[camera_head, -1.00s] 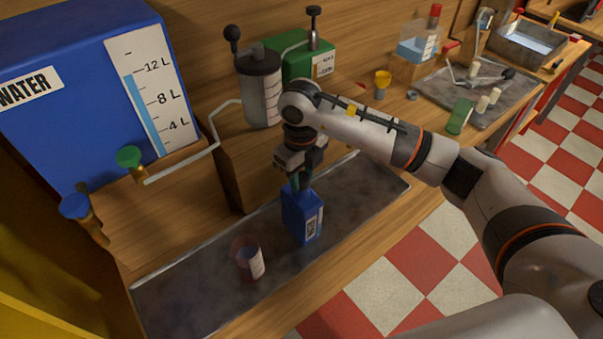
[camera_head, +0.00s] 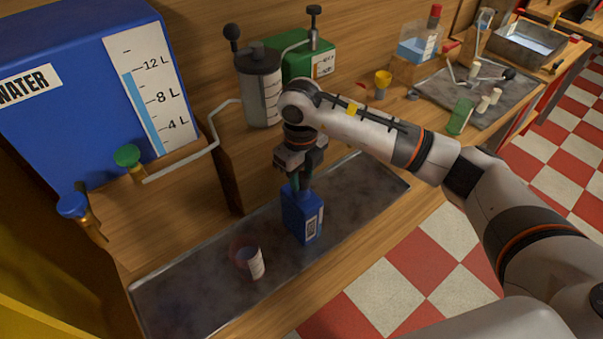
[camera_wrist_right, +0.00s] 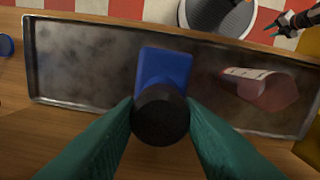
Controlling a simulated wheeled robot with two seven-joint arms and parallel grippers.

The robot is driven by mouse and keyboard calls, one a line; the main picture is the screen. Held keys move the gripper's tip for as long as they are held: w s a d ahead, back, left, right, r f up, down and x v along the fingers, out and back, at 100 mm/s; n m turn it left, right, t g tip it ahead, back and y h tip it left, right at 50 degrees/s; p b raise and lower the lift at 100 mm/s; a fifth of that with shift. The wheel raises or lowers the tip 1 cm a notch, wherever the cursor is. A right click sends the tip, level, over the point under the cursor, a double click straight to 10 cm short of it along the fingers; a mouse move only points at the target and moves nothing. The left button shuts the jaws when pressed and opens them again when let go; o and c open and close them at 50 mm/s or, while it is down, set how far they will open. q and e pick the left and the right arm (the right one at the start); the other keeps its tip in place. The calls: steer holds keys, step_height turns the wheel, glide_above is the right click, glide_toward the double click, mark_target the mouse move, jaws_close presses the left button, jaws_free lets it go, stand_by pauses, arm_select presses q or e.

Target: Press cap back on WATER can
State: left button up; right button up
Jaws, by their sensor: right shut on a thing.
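The blue can (camera_head: 301,217) stands upright on the grey metal tray (camera_head: 361,187). It also shows in the right wrist view (camera_wrist_right: 165,66). A round black cap (camera_wrist_right: 160,115) is at the top of the can in that view, between the teal fingers of my right gripper (camera_head: 303,182). My right gripper is shut on the cap from above. Whether the cap is fully seated is hidden by the fingers.
A blue WATER tank (camera_head: 70,110) with a green-knobbed tap (camera_head: 128,156) stands behind. A blue round piece (camera_wrist_right: 5,45) lies beside the tray. The tray's right part is clear.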

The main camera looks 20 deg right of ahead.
stand_by(0.6)
stand_by(0.3)
steer(key=o, duration=1.5)
steer(key=shift+r+p, duration=1.5)
steer(key=shift+r, duration=2)
steer(key=shift+c, duration=0.5)
jaws_close()
